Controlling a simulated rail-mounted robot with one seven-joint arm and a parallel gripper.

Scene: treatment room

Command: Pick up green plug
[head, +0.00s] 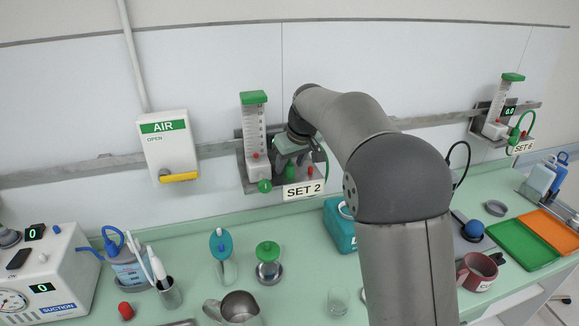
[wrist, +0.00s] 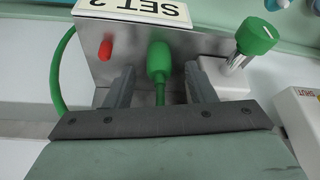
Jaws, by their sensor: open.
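The green plug (wrist: 159,62) is a rounded green piece with a narrow green stem, upright against the metal bracket (wrist: 210,45) at SET 2. It shows small below my gripper in the head view (head: 289,172). My gripper (wrist: 158,70) is open, with one finger on each side of the plug and a visible gap on both sides in the wrist view. In the head view my gripper (head: 291,150) is at the wall rail. The stem's lower end is hidden behind my gripper body.
Beside the plug are a red peg (wrist: 105,49), a green knob (wrist: 256,37) and the SET 2 sign (wrist: 135,10). A green hose (wrist: 58,75) loops at the left. The flowmeter (head: 254,130) stands left of my gripper, and the AIR box (head: 166,150) farther left.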

